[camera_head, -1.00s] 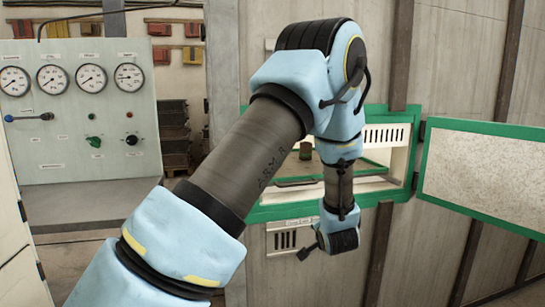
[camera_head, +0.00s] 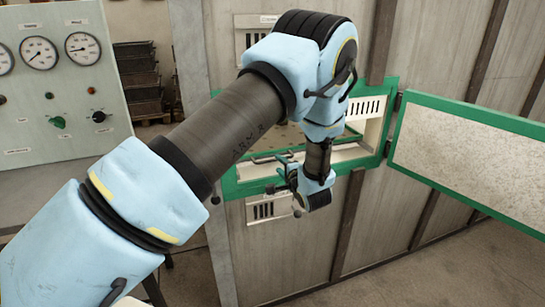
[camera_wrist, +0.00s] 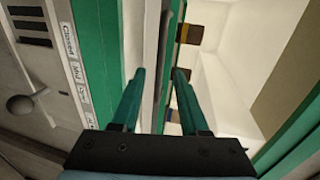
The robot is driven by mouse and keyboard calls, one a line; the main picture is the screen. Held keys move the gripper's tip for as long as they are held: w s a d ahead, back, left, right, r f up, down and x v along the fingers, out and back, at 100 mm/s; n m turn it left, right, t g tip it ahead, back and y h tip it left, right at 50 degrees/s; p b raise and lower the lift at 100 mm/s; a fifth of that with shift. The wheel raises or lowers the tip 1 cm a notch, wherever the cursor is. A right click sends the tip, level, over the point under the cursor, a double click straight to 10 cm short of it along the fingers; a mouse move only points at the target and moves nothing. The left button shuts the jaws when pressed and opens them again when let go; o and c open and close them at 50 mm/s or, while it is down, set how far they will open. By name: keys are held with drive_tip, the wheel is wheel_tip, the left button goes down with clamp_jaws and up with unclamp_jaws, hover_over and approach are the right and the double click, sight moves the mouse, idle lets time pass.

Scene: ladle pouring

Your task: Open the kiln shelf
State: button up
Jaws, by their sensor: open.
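The kiln opening (camera_head: 383,128) has a green frame in the head view, and its green-edged door (camera_head: 450,150) stands swung open to the right. The shelf (camera_head: 345,152) shows as a pale strip low in the opening, partly hidden by my arm. My gripper (camera_head: 284,166) is at the lower front of the opening, its fingers hard to make out there. In the wrist view, my gripper (camera_wrist: 159,73) is open, with its two green fingers apart. A thin grey bar (camera_wrist: 166,50) runs between or just beyond the fingers; I cannot tell whether they touch it.
A gauge panel (camera_head: 60,95) with knobs stands at the left. A vented plate (camera_head: 268,208) is below the opening, and a labelled strip (camera_wrist: 80,60) shows in the wrist view. The open door takes up the right side. The floor (camera_head: 460,265) at lower right is clear.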

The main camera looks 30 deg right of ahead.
sight(275, 160)
drive_tip(key=p+x, duration=0.1)
drive_tip(key=x, duration=0.5)
drive_tip(key=shift+w, duration=0.1)
clamp_jaws()
idle(1.3)
